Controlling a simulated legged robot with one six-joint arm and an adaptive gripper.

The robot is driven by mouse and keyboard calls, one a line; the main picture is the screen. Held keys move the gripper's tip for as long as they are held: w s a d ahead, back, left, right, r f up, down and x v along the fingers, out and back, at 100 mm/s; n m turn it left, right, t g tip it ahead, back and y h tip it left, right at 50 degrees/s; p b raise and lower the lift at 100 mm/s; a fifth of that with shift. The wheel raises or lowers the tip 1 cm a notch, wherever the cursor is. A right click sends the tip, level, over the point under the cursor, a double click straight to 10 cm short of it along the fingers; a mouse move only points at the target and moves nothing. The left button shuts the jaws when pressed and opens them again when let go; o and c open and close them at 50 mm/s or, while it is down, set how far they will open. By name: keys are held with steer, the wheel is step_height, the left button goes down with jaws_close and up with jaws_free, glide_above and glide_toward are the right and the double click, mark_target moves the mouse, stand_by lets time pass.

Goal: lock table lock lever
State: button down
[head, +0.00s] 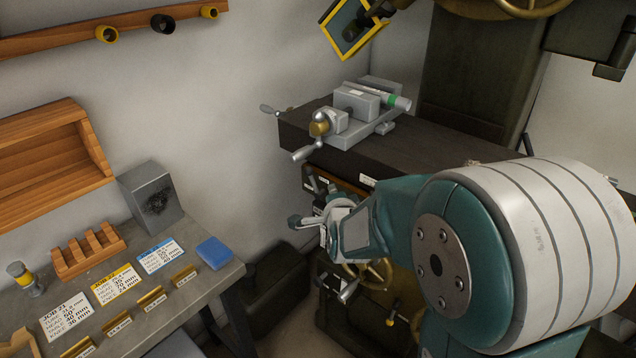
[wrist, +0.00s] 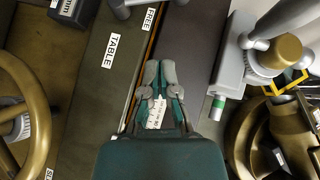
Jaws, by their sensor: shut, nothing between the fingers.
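My gripper (wrist: 160,66) is shut and empty in the wrist view, its grey fingertips together above the dark front edge of the machine table (wrist: 194,52). A white TABLE label (wrist: 111,50) is on the dark front face left of the fingers. A white FREE label (wrist: 149,19) lies farther up, beyond the fingertips. A grey metal part (wrist: 121,8) shows beside that label, cut off by the picture's top edge; I cannot tell if it is the table lock lever. In the head view my gripper (head: 330,222) is in front of the machine, below the table, partly hidden by my arm.
A grey vise (head: 362,106) with a brass knob sits on the table; its knob (wrist: 287,50) is right of my gripper in the wrist view. A brass handwheel (wrist: 40,82) is at the left. A workbench (head: 212,286) with job cards stands at left in the head view.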

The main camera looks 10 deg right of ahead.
steer(key=w, duration=0.2)
steer(key=w+f, duration=0.1)
steer(key=w, duration=0.1)
steer(key=w+a+f, duration=0.1)
steer(key=w, duration=0.1)
steer(key=shift+w+a+f, duration=0.1)
steer(key=shift+w, duration=0.25)
steer(key=shift+w+a, duration=0.2)
steer(key=shift+a, duration=0.25)
steer(key=shift+w+d, duration=0.1)
